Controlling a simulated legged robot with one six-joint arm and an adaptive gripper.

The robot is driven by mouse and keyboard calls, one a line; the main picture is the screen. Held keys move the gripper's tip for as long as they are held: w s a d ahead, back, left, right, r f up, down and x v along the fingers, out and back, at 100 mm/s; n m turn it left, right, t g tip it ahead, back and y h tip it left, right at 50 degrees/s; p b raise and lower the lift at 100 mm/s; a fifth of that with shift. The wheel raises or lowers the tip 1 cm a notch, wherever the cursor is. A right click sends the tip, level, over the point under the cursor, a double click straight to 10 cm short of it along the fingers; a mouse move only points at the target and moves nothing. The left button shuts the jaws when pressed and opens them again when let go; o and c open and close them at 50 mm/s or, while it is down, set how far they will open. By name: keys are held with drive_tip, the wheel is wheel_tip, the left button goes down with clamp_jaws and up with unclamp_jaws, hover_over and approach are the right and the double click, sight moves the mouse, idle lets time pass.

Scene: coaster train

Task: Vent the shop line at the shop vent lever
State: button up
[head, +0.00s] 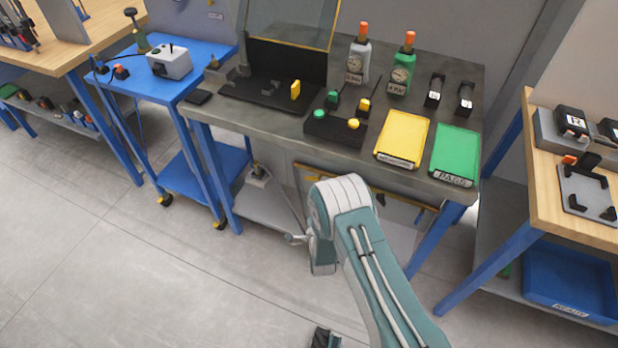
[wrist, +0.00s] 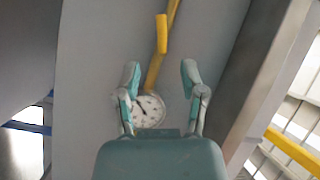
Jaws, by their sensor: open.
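In the wrist view my gripper (wrist: 161,72) is open, with nothing between its two teal fingers. A short bright yellow bar (wrist: 161,34), which looks like a lever handle, stands just beyond the fingertips, apart from them. It overlaps a darker yellow pipe (wrist: 152,72) that runs down a grey panel. A round white gauge (wrist: 149,108) sits at the pipe's lower end, partly hidden by my gripper. No label is readable there, so I cannot tell for certain that the bar is the shop vent lever. In the head view my arm hides this area.
A dark bench (head: 270,140) carries a yellow tray (head: 402,138), a green tray (head: 455,154) and two gauged bottles. A blue cart (head: 205,62) stands left. A wooden table (head: 575,215) stands right, above a blue bin (head: 565,280). Grey floor lies open at left.

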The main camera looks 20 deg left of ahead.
sight(310, 178)
drive_tip(key=shift+x, duration=5.05)
drive_tip(key=shift+a, duration=0.1)
